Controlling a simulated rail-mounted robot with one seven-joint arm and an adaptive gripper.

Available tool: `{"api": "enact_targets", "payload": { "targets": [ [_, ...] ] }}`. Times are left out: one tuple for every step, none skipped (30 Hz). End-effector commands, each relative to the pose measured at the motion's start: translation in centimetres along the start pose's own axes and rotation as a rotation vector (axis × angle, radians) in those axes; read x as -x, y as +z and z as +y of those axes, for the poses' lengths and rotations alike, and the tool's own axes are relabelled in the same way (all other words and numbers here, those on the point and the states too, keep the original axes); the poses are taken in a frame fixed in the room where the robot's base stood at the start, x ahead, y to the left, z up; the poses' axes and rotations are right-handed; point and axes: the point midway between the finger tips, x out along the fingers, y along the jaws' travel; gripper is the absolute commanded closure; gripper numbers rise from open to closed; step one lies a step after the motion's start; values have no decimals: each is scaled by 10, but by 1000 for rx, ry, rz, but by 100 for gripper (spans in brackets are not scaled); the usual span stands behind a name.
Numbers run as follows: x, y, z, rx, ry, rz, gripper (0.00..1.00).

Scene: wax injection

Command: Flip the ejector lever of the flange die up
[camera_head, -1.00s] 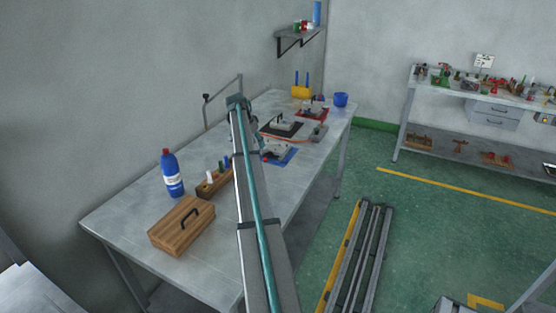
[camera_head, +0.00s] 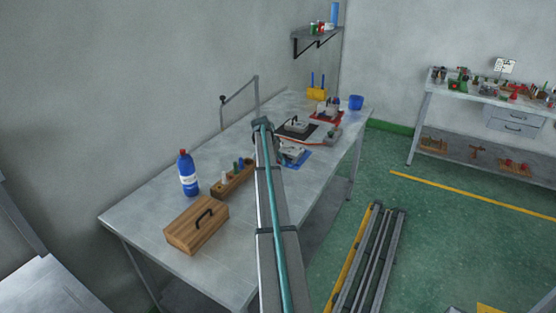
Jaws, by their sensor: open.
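Several small grey metal dies sit at the far part of the workbench: one on a blue mat (camera_head: 302,160), one on a black mat (camera_head: 288,134) and one on a red mat (camera_head: 322,119). I cannot tell which is the flange die, and its ejector lever is too small to make out. My arm stretches from the bottom of the picture to the bench, its far end left of the blue mat. It partly covers the die there (camera_head: 293,149). My gripper is hidden behind the arm.
On the bench (camera_head: 150,214) stand a wooden box with a black handle (camera_head: 196,226), a blue bottle (camera_head: 187,173), a wooden tool rack (camera_head: 233,180), a yellow holder (camera_head: 316,93) and a blue cup (camera_head: 356,102). Grey rails (camera_head: 372,260) lie on the floor at right.

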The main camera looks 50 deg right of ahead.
Motion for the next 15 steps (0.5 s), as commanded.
{"api": "enact_targets", "payload": {
  "targets": [
    [0,0,0,0,0,0,53],
    [0,0,0,0,0,0,53],
    [0,0,0,0,0,0,56],
    [0,0,0,0,0,0,61],
    [0,0,0,0,0,0,66],
    [0,0,0,0,0,0,73],
    [0,0,0,0,0,0,78],
    [0,0,0,0,0,0,83],
    [0,0,0,0,0,0,90],
    [0,0,0,0,0,0,95],
    [0,0,0,0,0,0,100],
    [0,0,0,0,0,0,100],
    [0,0,0,0,0,0,100],
    [0,0,0,0,0,0,100],
    [1,0,0,0,1,-2,100]
  ]
}}
